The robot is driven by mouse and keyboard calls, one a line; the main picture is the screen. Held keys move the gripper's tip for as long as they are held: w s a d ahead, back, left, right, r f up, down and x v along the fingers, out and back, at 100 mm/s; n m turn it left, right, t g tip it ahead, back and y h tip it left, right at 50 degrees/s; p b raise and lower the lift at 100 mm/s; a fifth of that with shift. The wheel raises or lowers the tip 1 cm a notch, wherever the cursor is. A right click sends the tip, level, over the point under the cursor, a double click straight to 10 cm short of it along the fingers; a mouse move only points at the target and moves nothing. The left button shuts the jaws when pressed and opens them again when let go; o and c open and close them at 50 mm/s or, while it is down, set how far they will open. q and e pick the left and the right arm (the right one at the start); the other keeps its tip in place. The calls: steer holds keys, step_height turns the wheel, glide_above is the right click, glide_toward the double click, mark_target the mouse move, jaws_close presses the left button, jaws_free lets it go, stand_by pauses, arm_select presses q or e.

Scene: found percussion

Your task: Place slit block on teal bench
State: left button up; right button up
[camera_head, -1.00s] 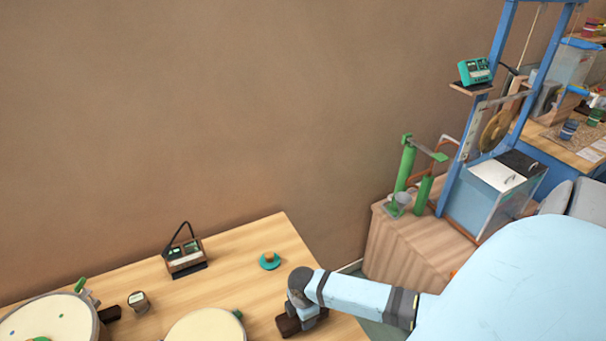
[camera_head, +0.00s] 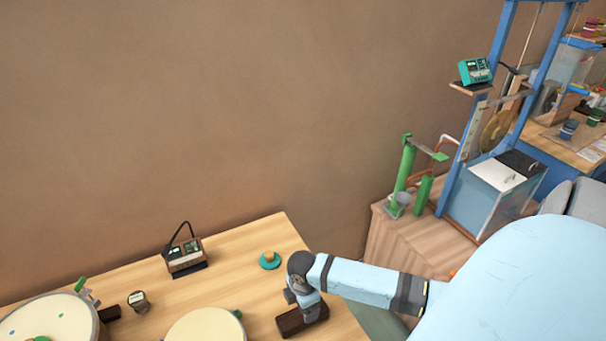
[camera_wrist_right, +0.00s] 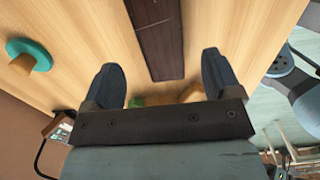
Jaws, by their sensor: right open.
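The slit block is a long dark-brown block (camera_head: 302,318) lying flat near the right edge of the wooden table. In the right wrist view the block (camera_wrist_right: 157,38) shows a lengthwise slit, and its near end lies between the fingertips in the picture. My right gripper (camera_wrist_right: 162,68) is open and empty, with a finger on each side of the block's line and apart from it. In the head view my right gripper (camera_head: 303,301) is above the block, its fingers partly hidden by the wrist. I cannot pick out a teal bench for sure. My left gripper is not in view.
A teal disc with a wooden knob (camera_head: 269,260) sits on the table (camera_head: 235,275) behind the block. A round pale drum (camera_head: 205,328) lies to the left, and a small meter box (camera_head: 185,258) farther back. A wooden cabinet (camera_head: 400,240) stands beyond the right edge.

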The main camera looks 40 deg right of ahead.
step_height(320, 180, up, 5)
steer(key=s+a+m+t+y, duration=0.1)
steer(key=s+a+m+t, duration=0.3)
steer(key=a, duration=0.3)
steer(key=s+a+f+m+t+y, duration=0.1)
steer(key=s+a+m+t+y, duration=0.1)
steer(key=s+a+m+t, duration=0.3)
steer(key=shift+s+a+f+m+t, duration=0.15)
steer(key=shift+a+f+m+t, duration=0.1)
steer(key=shift+a+m+t, duration=1.15)
steer(key=shift+a+g, duration=0.35)
steer(key=shift+g, duration=0.05)
